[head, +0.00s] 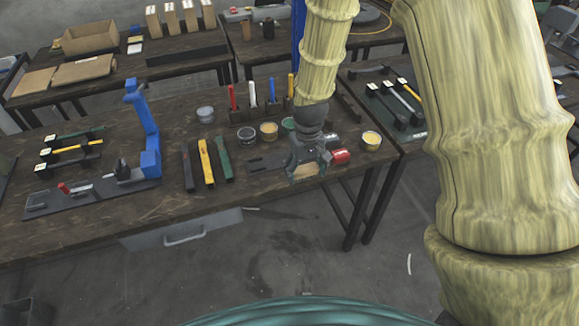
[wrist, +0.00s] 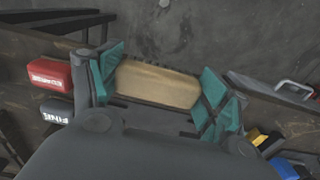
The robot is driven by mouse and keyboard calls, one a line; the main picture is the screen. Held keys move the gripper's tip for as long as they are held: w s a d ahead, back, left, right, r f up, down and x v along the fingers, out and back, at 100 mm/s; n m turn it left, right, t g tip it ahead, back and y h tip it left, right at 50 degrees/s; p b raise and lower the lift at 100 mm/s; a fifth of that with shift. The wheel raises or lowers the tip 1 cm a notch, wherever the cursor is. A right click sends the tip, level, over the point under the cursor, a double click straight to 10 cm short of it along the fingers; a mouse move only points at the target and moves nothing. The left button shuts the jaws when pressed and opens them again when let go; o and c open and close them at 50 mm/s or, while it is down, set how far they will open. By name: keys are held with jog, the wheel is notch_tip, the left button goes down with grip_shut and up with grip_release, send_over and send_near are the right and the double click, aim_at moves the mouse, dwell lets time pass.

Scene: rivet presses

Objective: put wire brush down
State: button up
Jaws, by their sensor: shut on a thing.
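The wire brush (wrist: 157,84) shows in the wrist view as a pale wooden block with dark bristles along its far edge. My gripper (wrist: 160,88) is shut on it, with a teal pad at each end of the block. In the head view my gripper (head: 307,168) is over the front right part of the dark wooden bench (head: 100,214), near its front edge. The brush's wood (head: 307,171) shows between the fingers there. I cannot tell whether the brush touches the bench.
A red block marked COARSE (wrist: 49,74) and a grey one marked FINE (wrist: 57,110) lie close beside my gripper. A yellow-topped tin (head: 371,140) stands to the right. Black, yellow (head: 206,163) and green bars lie left. A blue press (head: 146,130) stands farther left.

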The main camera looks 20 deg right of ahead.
jog(key=w+a, duration=0.2)
jog(key=w, duration=0.1)
jog(key=w+a+p, duration=0.1)
jog(key=w, duration=0.1)
jog(key=shift+a+f, duration=0.1)
jog(key=shift+f, duration=0.2)
jog(key=shift+f+p, duration=0.8)
jog(key=shift+f, duration=1)
jog(key=shift+f, duration=0.15)
jog(key=o, duration=1.1)
